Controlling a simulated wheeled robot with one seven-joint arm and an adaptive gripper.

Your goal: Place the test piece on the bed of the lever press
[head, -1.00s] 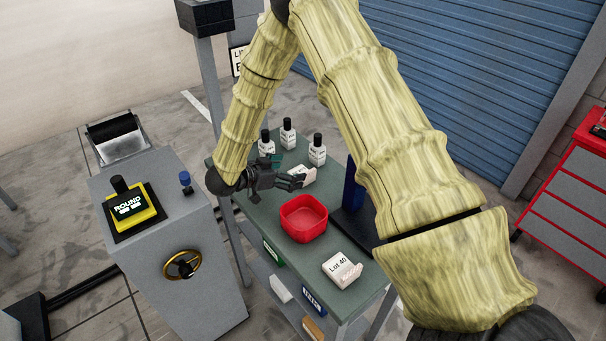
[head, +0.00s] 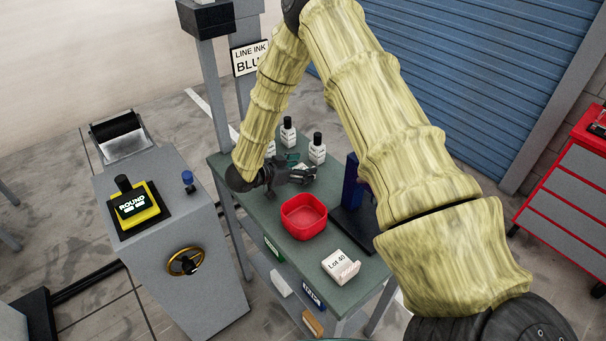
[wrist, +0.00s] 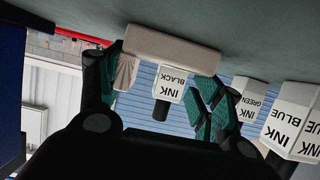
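A pale beige block (wrist: 172,48), which seems to be the test piece, lies on the green table ahead of my gripper in the inverted wrist view. A small folded-looking part hangs at its left end. My gripper (head: 306,172) is low over the table; in the wrist view its green fingers (wrist: 155,95) are spread apart, one toward each end of the block. I cannot tell whether they touch it. In the head view the block is mostly hidden by my gripper. The lever press (head: 352,190), a blue column on a dark base, stands right of my gripper.
A red tray (head: 304,217) sits in front of my gripper, and a white "Lot 40" piece (head: 340,266) is near the table's front edge. Ink bottles (head: 317,149) stand behind; the wrist view shows black (wrist: 168,88), green and blue labels. A grey machine (head: 175,230) is left.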

